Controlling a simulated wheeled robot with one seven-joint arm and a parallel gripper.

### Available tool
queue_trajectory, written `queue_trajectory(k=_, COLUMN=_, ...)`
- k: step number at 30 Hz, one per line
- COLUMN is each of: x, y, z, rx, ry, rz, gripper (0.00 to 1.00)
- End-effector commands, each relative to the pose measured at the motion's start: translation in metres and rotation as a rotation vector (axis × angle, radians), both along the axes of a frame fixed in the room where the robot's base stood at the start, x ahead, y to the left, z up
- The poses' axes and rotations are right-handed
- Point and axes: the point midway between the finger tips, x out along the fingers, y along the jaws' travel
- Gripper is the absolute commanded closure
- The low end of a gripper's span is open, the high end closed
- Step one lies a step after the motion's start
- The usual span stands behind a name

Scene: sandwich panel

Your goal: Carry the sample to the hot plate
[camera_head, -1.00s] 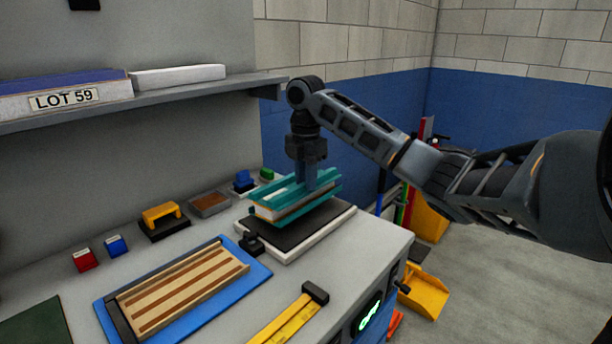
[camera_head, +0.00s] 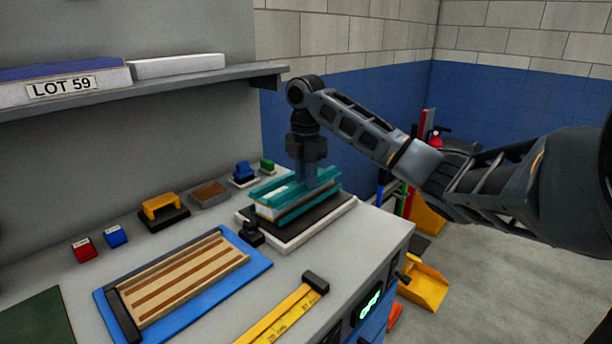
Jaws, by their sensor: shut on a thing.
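My gripper (camera_head: 308,182) points down over the hot plate at the right end of the bench. It is shut on the sample (camera_head: 268,211), a small block with teal strips along its sides and a pale and yellowish end. The sample is on or just above the dark top of the hot plate (camera_head: 318,222); I cannot tell whether they touch. The hot plate is a black slab with a pale rim. My fingers hide part of the sample's middle.
A wooden slatted board (camera_head: 185,275) lies on a blue tray (camera_head: 258,268) at front left. A yellow bar tool (camera_head: 285,315) lies at the front edge. A yellow-handled block (camera_head: 162,210) and small blocks stand behind. A shelf (camera_head: 150,97) overhangs the back.

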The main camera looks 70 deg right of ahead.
Motion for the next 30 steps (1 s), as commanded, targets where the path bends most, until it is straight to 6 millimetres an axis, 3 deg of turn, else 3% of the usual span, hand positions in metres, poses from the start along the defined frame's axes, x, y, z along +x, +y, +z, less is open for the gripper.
queue_trajectory(k=24, x=0.0001, y=-0.0001, z=-0.0058, rx=0.0, ry=-0.001, rz=0.0, gripper=1.0)
queue_trajectory(k=25, x=0.0001, y=-0.0003, z=-0.0053, rx=0.0, ry=-0.001, rz=0.0, gripper=0.72)
queue_trajectory(k=30, x=0.0001, y=-0.0001, z=-0.0054, rx=0.0, ry=-0.001, rz=0.0, gripper=0.56)
